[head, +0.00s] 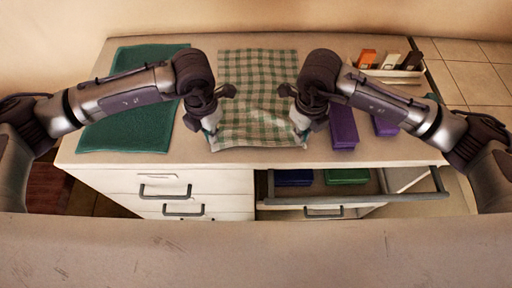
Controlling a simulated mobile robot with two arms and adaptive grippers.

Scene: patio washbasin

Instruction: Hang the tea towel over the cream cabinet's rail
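The green-and-white checked tea towel (258,88) lies spread on the cream cabinet's top (190,157), with its front edge wavy near the counter's front. The grey rail (385,197) stands out in front of the cabinet's right half, above an open drawer. My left gripper (210,127) is at the towel's front left corner and my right gripper (299,125) is at its front right corner. Both point down and seem to touch the cloth. Their fingers are small and partly hidden, so whether they pinch the towel is unclear.
A dark green mat (128,137) lies left of the towel. Purple blocks (343,128) lie to the right, with a white tray (405,72) of bottles or boxes behind. The open drawer holds a blue block (293,178) and a green block (346,176). Closed drawers have dark handles (165,192).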

